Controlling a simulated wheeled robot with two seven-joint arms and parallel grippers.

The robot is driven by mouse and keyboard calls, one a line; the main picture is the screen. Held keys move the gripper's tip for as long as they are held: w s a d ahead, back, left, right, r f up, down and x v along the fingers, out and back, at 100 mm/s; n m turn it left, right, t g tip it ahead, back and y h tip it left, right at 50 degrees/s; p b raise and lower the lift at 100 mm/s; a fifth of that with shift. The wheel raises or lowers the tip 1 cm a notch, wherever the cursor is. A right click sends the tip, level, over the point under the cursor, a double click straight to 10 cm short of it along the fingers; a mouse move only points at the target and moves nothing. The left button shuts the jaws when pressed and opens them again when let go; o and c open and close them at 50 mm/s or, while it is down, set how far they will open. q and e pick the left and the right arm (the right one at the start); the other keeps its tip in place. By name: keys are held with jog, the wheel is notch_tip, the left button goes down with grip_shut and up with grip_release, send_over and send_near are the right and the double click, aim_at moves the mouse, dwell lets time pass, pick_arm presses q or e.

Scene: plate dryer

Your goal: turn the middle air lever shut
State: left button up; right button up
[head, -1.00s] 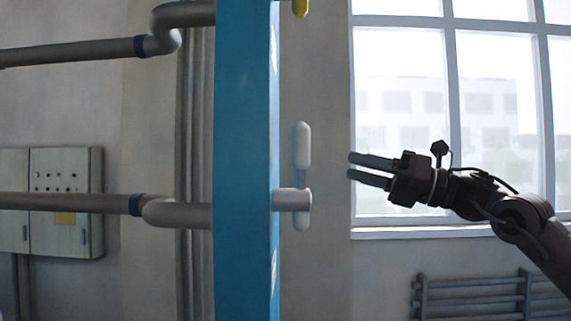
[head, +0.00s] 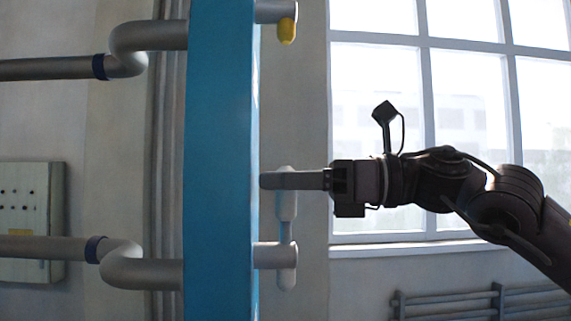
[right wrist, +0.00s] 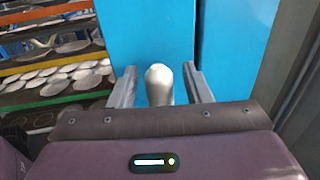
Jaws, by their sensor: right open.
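The white lever (head: 287,208) stands upright on its grey pivot stub (head: 275,255), which comes out of the right side of the blue panel (head: 222,160). My right gripper (head: 266,180) reaches in level from the right at the height of the lever's upper grip and hides part of it in the head view. In the right wrist view the white lever's rounded end (right wrist: 159,84) stands between the two fingers (right wrist: 158,86), with a gap on each side. The right gripper is open. My left gripper is not in view.
A lever with a yellow end (head: 287,31) sits higher on the same panel. Grey pipes (head: 50,68) run behind it to the left, near a control box (head: 30,190). A window (head: 450,100) and a radiator (head: 500,302) are at the right. In the wrist view, racks of plates (right wrist: 60,80) show at the left.

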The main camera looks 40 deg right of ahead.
aim_at(291, 211)
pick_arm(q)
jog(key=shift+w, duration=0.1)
pick_arm(e)
grip_shut()
dwell(0.4)
